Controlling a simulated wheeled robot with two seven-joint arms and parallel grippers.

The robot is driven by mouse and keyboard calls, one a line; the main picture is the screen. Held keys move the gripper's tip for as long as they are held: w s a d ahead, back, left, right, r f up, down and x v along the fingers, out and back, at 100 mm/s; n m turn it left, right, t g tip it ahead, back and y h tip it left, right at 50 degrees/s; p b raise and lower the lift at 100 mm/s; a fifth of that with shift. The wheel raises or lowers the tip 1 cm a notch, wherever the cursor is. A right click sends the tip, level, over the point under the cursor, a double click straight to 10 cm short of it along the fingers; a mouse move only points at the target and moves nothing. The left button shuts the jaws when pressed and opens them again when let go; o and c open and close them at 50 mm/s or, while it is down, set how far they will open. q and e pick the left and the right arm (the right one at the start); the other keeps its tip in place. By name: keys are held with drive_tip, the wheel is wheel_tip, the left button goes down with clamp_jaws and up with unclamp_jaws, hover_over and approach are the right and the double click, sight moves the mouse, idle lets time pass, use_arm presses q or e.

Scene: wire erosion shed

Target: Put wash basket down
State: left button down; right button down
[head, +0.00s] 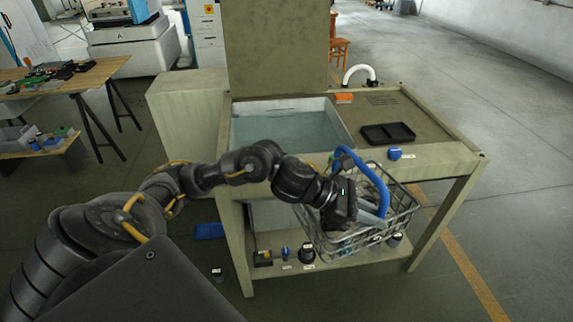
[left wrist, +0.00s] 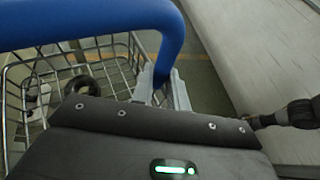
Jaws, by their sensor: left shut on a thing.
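The wash basket (head: 405,207) is a wire basket with a blue handle (head: 366,166). It is in front of the wash stand, right of its middle, and looks held off the floor and a little tilted. My left gripper (head: 372,216) is shut on the blue handle; in the left wrist view the pale fingers (left wrist: 163,88) close around the handle's lower end. In that view the basket (left wrist: 112,68) holds a dark ring-shaped part (left wrist: 81,87) and a greyish piece. My gripper hides part of the basket in the head view. My right gripper is not seen.
The wash stand has a water-filled sink (head: 285,130), a black tray (head: 388,133), a blue-capped item (head: 394,154) near its front edge and an orange block (head: 344,98). Several small items stand on its lower shelf (head: 282,277). The floor at right (head: 500,240) is clear.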

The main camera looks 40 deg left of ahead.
use_arm(q)
drive_tip(key=s+d+f+n+t, duration=0.1)
drive_tip(key=s+d+f, duration=0.1)
drive_tip(key=d, duration=0.4)
drive_tip(key=shift+s+y, duration=0.3)
drive_tip(key=shift+s, duration=0.35)
